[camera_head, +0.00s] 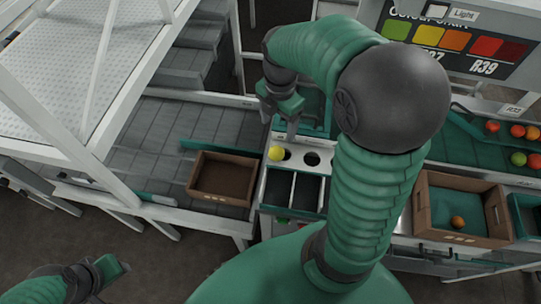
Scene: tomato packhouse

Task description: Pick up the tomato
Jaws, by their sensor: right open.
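A yellow tomato (277,153) sits at the left end of a pale panel with dark round holes (312,159). My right gripper (281,127) is just above the tomato, pointing down, with its jaws open and nothing between them. The fingertips look close to the tomato, but I cannot tell whether they touch it. My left gripper (108,269) is low at the lower left, far from the tomato, and its jaw opening is not clear.
An empty brown box (222,178) stands on the grey roller conveyor left of the panel. Dark compartments (292,190) lie below the panel. A cardboard box (459,205) with one orange tomato stands at right. Several tomatoes lie on the green belt (470,147). A colour chart stands behind.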

